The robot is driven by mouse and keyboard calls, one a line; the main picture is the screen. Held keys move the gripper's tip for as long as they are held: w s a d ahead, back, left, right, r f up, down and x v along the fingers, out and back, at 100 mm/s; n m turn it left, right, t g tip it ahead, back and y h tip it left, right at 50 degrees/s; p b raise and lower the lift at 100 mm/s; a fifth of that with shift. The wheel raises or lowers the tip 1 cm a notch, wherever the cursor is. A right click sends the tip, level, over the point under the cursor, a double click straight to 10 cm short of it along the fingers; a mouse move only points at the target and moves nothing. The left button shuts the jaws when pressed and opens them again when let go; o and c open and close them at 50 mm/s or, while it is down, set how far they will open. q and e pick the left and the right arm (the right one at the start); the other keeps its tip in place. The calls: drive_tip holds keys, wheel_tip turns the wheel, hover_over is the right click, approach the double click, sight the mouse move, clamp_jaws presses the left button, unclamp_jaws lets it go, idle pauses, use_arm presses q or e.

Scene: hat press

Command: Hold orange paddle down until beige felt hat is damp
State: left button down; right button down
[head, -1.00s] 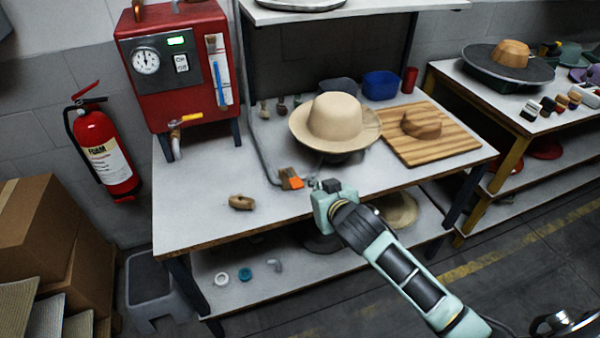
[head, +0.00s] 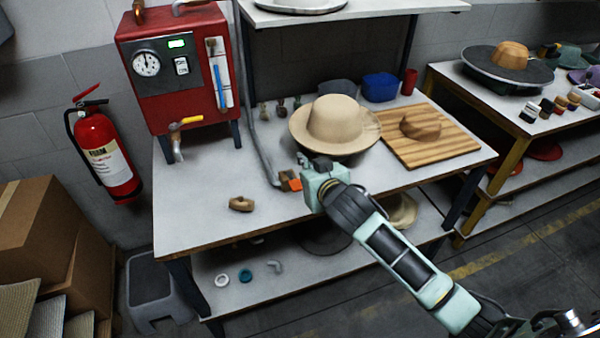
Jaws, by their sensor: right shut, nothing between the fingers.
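The beige felt hat (head: 334,120) sits brim-down on a dark support on the workbench. Whether its felt is damp cannot be told by eye. The orange paddle (head: 295,184) is on the bench in front of the hat, at the end of a grey pipe. My right gripper (head: 304,161) is shut and empty, just to the right of the paddle and in front of the hat. Its body hides part of the bench edge, and I cannot tell whether it touches the paddle. My left gripper is not in view.
A red boiler (head: 178,75) with a gauge and a yellow-handled tap stands at the back left. A striped wooden board (head: 446,150) lies right of the hat. A small brown object (head: 241,204) lies on the bench's front left. A shelf (head: 350,10) overhangs the back.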

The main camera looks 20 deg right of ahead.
hover_over(300, 186)
drive_tip(key=shift+w+f+p, duration=0.3)
drive_tip(key=shift+f+p, duration=0.05)
drive_tip(key=shift+f, duration=0.55)
drive_tip(key=f, duration=0.3)
drive_tip(key=shift+s+f+p, duration=0.2)
drive_tip(key=shift+p, duration=0.1)
drive_tip(key=shift+s+f, duration=0.1)
drive_tip(key=shift+f, duration=0.3)
drive_tip(key=shift+f, duration=0.1)
drive_tip(key=shift+f+b, duration=0.2)
drive_tip(key=shift+b, duration=0.2)
drive_tip(key=f+t+b, duration=0.1)
drive_tip(key=b, duration=0.2)
drive_tip(key=s+f+t+b, duration=0.1)
drive_tip(key=b, duration=0.3)
drive_tip(key=f+t+b, duration=0.1)
drive_tip(key=b, duration=0.3)
drive_tip(key=shift+s+f+t, duration=0.2)
drive_tip(key=shift+s+t, duration=0.1)
drive_tip(key=shift+s, duration=0.05)
drive_tip(key=shift+r, duration=0.45)
idle(3.5)
